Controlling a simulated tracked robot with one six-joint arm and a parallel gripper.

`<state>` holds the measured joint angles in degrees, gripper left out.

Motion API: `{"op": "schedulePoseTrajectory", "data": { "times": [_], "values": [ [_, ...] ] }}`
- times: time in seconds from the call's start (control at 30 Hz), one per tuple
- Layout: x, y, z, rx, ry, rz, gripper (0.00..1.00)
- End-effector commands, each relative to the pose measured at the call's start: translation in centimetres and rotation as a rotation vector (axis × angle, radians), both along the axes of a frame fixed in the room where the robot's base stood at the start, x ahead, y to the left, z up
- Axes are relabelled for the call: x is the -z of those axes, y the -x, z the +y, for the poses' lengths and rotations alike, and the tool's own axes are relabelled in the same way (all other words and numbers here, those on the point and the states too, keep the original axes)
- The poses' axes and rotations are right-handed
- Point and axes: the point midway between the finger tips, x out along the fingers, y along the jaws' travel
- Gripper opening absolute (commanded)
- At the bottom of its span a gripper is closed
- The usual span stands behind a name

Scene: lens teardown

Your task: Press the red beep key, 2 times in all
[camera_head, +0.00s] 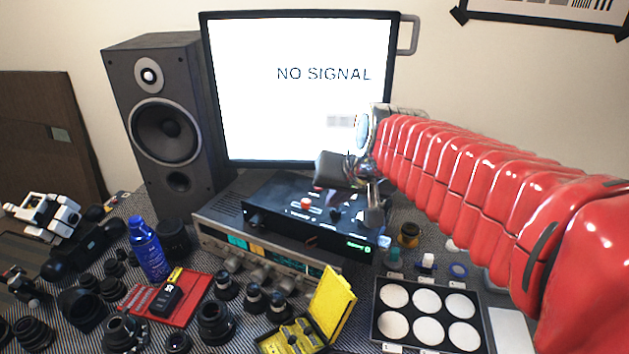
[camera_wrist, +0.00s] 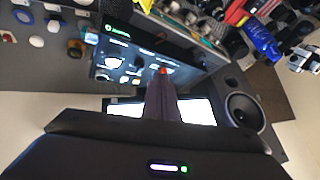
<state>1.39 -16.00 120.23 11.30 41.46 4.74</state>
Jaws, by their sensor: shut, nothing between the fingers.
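A black control box (camera_head: 270,215) sits on a silver receiver in front of the monitor. A round red key (camera_head: 306,203) stands on its top panel, and a smaller red spot shows behind it. In the wrist view, an orange-red key (camera_wrist: 163,70) shows just beyond my fingertips. My gripper (camera_head: 374,216) is shut and empty, pointing down over the right part of the box in the head view. The shut fingers also show in the wrist view (camera_wrist: 161,82). I cannot tell contact; a gap seems to remain. The gripper hides part of the panel.
The monitor (camera_head: 290,110) reads "NO SIGNAL" behind the box. A speaker (camera_head: 165,120) stands left. The silver receiver (camera_head: 212,222) is under the box. A blue can (camera_head: 150,250), several lenses, a yellow case (camera_head: 335,300) and a disc tray (camera_head: 380,330) crowd the front.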

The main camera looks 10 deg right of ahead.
Motion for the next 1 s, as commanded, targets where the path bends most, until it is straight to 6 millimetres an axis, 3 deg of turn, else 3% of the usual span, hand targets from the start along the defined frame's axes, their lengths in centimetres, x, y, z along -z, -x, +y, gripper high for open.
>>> {"op": "schedulePoseTrajectory", "data": {
  "times": [0.03, 0.37, 0.7, 0.83, 1.0],
  "values": [
    [0.0, -1.6, 0.0, 0.013, -0.016, -0.004, 0.00],
    [0.0, -11.1, -0.3, 0.098, -0.117, -0.048, 0.00],
    [1.8, -20.7, -1.3, 0.195, -0.218, -0.094, 0.00],
    [2.7, -23.6, -1.7, 0.228, -0.250, -0.108, 0.00],
    [3.3, -25.5, -2.0, 0.251, -0.272, -0.121, 0.00]
  ]
}}
